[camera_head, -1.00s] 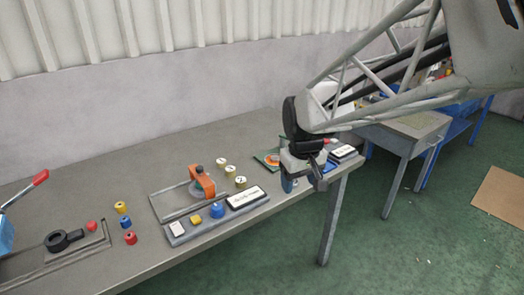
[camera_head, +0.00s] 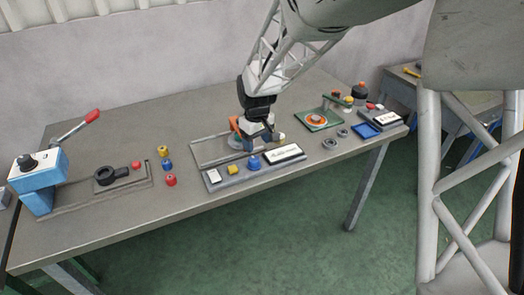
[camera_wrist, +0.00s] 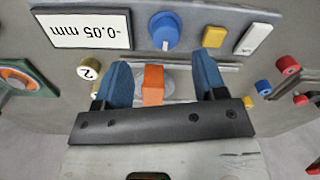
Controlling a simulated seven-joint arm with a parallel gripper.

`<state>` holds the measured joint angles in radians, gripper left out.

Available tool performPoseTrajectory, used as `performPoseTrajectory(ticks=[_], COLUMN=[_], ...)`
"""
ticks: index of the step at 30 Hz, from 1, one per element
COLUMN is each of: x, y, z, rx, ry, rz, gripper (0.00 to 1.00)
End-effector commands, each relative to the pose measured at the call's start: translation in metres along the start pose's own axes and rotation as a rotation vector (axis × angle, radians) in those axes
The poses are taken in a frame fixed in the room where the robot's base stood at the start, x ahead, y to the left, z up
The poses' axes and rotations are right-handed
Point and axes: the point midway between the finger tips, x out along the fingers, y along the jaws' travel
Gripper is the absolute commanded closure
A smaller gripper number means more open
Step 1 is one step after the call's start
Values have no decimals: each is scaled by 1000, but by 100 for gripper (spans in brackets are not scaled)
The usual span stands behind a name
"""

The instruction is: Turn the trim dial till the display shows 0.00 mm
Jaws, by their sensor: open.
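The trim dial is a blue knob (camera_head: 253,162) on a grey panel strip (camera_head: 226,181); it also shows in the wrist view (camera_wrist: 164,27), with a white mark on its edge. The white display (camera_head: 284,155) is right of the dial. In the wrist view the display (camera_wrist: 91,29) appears upside down and reads -0.05 mm. My gripper (camera_head: 263,142) is over the fixture just behind the panel. In the wrist view my gripper (camera_wrist: 164,70) has its two blue fingers apart, pointing toward the dial, which lies beyond the tips, not between them.
An orange clamp piece (camera_wrist: 153,84) shows between my fingers in the wrist view. A yellow button (camera_head: 233,170) and a white tile (camera_head: 214,176) sit left of the dial. A blue lever press (camera_head: 38,180) stands at the far left, and a blue tray (camera_head: 366,130) lies at the right.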

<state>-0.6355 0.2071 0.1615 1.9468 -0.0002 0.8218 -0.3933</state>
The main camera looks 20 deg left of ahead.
Motion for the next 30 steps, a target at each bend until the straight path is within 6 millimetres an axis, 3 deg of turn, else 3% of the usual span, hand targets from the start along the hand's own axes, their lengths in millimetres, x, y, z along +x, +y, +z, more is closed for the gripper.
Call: performPoseTrajectory(ticks=[5,20,30], x=[8,12,45], y=[-6,-5,-6], z=[-10,-9,-9], rx=[-19,-19,-19], ry=[-4,-4,-6], rz=[-2,-2,-3], gripper=[35,35,35])
